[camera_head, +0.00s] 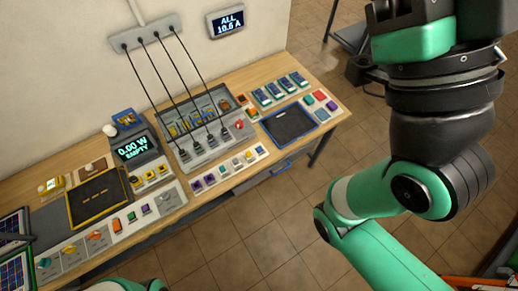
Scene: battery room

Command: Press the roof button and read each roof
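A wall display (228,20) reads "ALL 10.6 A". A meter on the bench (135,147) reads "0.00 W EMPTY". A round red button (239,124) sits at the right of a grey panel (205,150) with several black cables plugged in. Small coloured buttons line a strip (228,170) at the bench front. I cannot tell which control is the roof button, and no roof label is readable. Two dark solar panels (14,228) show at the left edge. My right arm fills the right side, but its gripper is not visible. Only a green bit of my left arm shows at the bottom.
The wooden bench (170,218) runs along the wall. A dark tray (290,125) and several dark modules (281,88) lie at its right end. A yellow-framed tray (97,198) lies left. A socket strip (146,32) is on the wall. Tiled floor is clear in front.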

